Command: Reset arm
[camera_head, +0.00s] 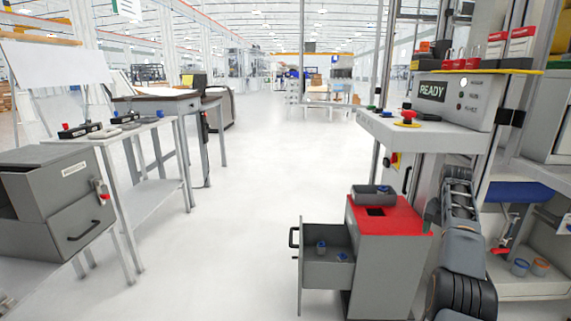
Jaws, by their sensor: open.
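My grey and black arm (462,235) stands folded upright at the right, beside the red-topped cabinet. Its thick black lower joint is near the bottom edge of the picture. I cannot make out my gripper's fingers anywhere in this view.
A grey cabinet (388,265) with a red top has its drawer (327,274) pulled open, with small items inside. A bin (371,197) sits on top. A READY panel (452,100) stands behind. A white table (130,135) and grey drawer unit (60,190) stand left. The middle floor is clear.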

